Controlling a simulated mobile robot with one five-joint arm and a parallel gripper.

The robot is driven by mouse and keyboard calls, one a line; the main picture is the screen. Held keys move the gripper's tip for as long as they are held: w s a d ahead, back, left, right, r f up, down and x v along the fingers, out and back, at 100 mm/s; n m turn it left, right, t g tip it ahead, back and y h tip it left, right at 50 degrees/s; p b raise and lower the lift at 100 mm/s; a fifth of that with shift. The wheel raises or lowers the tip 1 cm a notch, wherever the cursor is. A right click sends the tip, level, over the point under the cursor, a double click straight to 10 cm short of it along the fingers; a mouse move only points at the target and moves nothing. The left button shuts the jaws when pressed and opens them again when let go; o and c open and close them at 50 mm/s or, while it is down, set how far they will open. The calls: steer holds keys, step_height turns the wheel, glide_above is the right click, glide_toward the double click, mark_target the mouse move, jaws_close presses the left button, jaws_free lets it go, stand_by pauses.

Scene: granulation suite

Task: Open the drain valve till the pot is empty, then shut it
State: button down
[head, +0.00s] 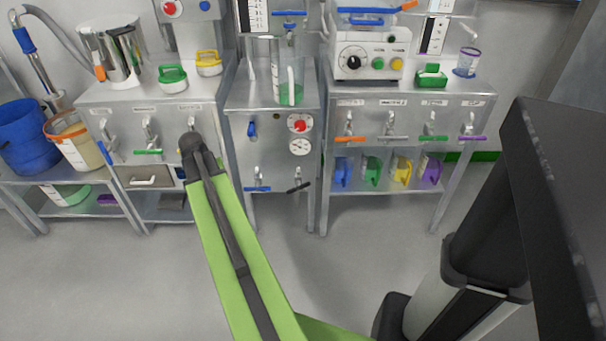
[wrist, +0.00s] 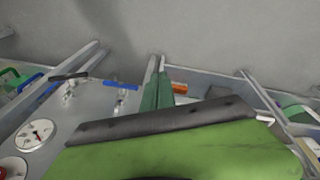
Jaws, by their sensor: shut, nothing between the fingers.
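In the head view, the middle bench has a tap with a blue lever (head: 257,188) and a tap with a black lever (head: 298,187) low on its front. They also show in the wrist view, blue (wrist: 121,86) and black (wrist: 70,76). A clear vessel with green liquid (head: 290,93) stands on this bench. A steel pot (head: 110,52) stands on the left bench; its inside is hidden. I cannot tell which tap is the drain valve. My gripper (wrist: 158,92) is shut and empty, apart from both taps. In the head view my arm hides it.
The left bench front has taps with blue and green levers (head: 148,152). The right bench has orange, grey, green and purple levers (head: 472,138) above coloured jugs (head: 372,170). The floor (head: 330,255) ahead is clear.

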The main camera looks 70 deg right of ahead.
steer(key=s+d+r+m+h+p, duration=0.1)
steer(key=s+d+r+m+p, duration=0.15)
steer(key=s+d, duration=1.05)
steer(key=m+g, duration=0.1)
steer(key=m, duration=0.1)
glide_toward(305, 184)
steer(key=b+x, duration=0.2)
steer(key=b, duration=0.2)
steer(key=b+x, duration=0.2)
steer(key=b, duration=0.2)
steer(key=b+x, duration=0.2)
steer(key=b, duration=0.3)
steer(key=shift+w+a, duration=0.1)
steer(key=shift+w, duration=0.25)
steer(key=shift+s+f, duration=0.15)
steer(key=shift+f, duration=0.1)
steer(key=shift+r, duration=0.1)
